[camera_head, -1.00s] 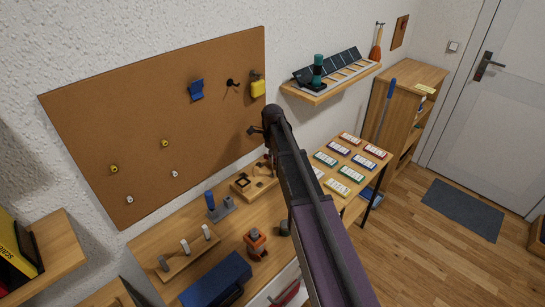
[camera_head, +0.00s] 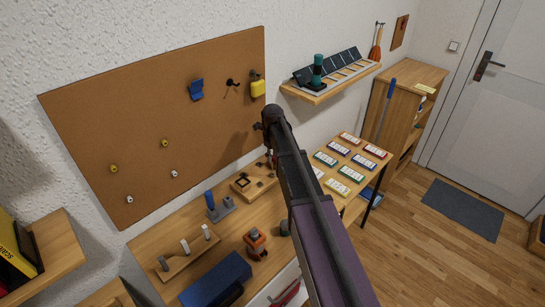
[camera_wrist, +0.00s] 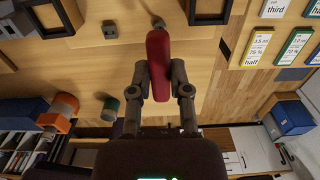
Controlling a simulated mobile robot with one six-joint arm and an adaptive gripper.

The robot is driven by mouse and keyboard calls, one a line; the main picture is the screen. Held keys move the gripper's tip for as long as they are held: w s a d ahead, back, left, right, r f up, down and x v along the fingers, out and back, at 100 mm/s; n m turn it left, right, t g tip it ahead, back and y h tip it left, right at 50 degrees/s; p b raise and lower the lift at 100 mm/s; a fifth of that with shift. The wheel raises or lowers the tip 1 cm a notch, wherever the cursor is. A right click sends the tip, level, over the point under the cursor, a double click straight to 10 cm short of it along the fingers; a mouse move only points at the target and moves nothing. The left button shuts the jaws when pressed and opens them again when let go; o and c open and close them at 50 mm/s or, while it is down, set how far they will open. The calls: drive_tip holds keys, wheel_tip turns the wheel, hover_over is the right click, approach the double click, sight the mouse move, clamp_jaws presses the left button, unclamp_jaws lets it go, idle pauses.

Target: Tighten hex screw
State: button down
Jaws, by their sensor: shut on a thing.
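My gripper (camera_wrist: 160,80) is shut on a red-handled tool (camera_wrist: 159,48) in the wrist view, with one finger on each side of the handle. A small grey piece (camera_wrist: 158,22) shows at the tool's far end; I cannot tell whether it is the tool's tip or a screw. A wooden board with a square dark frame (camera_head: 243,183) lies on the workbench in the head view. Dark frames (camera_wrist: 50,17) and a small grey block (camera_wrist: 109,29) show in the wrist view. No hex screw can be made out clearly. My arm hides most of the gripper in the head view.
The workbench (camera_head: 160,238) also holds a blue box (camera_head: 216,278), an orange device (camera_head: 255,243) and a rack of grey-handled tools (camera_head: 186,250). Coloured cards (camera_head: 351,174) lie on the table to the right. A corkboard (camera_head: 130,120) and a shelf (camera_head: 325,92) are on the wall behind.

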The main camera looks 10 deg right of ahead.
drive_tip(key=shift+s+f+m, duration=0.1)
drive_tip(key=shift+m, duration=2.4)
drive_tip(key=shift+c, duration=2.4)
unclamp_jaws()
drive_tip(key=shift+r+p, duration=2.5)
drive_tip(key=shift+r, duration=0.05)
drive_tip(key=shift+c, duration=0.6)
drive_tip(key=shift+n, duration=0.4)
